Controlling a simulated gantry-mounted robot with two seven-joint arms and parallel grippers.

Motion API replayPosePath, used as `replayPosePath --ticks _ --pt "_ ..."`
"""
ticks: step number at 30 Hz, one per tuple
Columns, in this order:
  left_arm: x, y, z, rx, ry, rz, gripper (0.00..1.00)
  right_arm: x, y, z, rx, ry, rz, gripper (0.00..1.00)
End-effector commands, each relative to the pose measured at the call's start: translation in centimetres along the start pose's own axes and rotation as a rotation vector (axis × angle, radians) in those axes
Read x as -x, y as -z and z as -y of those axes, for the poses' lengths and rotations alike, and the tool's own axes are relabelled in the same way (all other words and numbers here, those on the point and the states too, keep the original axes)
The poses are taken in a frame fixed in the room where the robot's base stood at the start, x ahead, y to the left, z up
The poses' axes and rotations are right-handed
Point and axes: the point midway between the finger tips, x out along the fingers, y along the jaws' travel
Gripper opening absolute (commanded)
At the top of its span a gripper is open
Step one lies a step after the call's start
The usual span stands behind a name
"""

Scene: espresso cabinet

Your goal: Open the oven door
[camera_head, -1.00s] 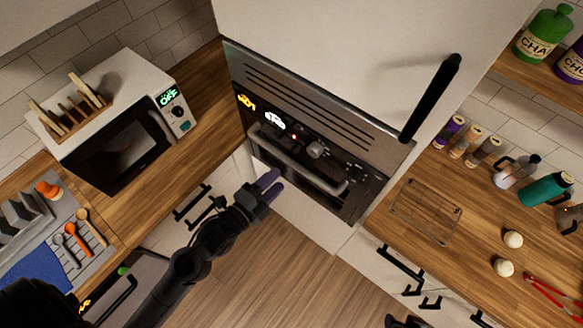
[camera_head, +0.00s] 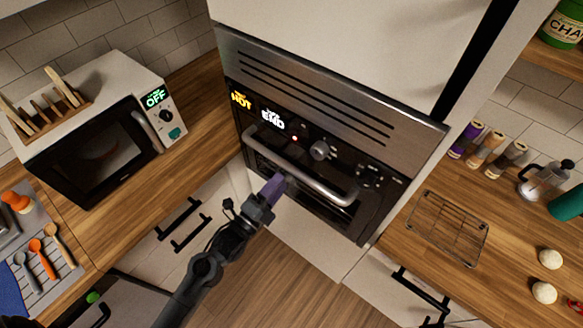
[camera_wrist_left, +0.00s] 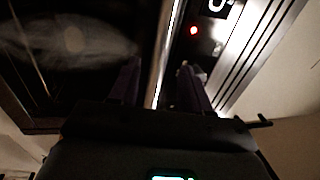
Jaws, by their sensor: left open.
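The oven (camera_head: 330,110) is built into the tall white cabinet, with a vented steel panel above a black control strip. Its silver bar handle (camera_head: 322,188) runs across the top of the dark oven door (camera_head: 340,218), which looks shut. My left gripper (camera_head: 277,183) is at the left part of the handle, with its purple fingers open. In the left wrist view, the handle bar (camera_wrist_left: 164,55) passes between the two open fingers of the gripper (camera_wrist_left: 160,85); I cannot tell whether either finger touches it. My right gripper is not in view.
A microwave (camera_head: 90,150) stands on the left wooden counter. A wire rack (camera_head: 447,228) and two pale balls (camera_head: 550,259) lie on the right counter. Cabinet handles (camera_head: 180,218) stick out at the lower left. The wooden floor (camera_head: 300,290) below the oven is clear.

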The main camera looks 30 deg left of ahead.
Motion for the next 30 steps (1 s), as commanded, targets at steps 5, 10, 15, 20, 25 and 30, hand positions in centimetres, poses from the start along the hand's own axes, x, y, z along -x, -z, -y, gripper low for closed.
replayPosePath --ticks 5,10,15,20,25,30 --pt "-3.1 0.0 0.2 0.000 0.002 -0.001 0.48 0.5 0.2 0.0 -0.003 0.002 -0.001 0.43" --pt "-5.2 0.0 0.1 0.000 0.002 0.000 0.48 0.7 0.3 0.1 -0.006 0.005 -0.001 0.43" --pt "-6.3 0.0 0.1 -0.001 0.001 -0.001 0.48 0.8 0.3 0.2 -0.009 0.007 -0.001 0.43" --pt "-6.5 0.1 0.0 -0.001 -0.001 -0.001 0.48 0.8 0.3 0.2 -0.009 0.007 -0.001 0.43" --pt "-6.5 0.0 0.0 -0.001 -0.001 -0.001 0.48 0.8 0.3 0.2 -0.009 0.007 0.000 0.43" --pt "-6.5 0.0 0.0 -0.001 0.000 -0.001 0.26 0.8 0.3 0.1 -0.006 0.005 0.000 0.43"
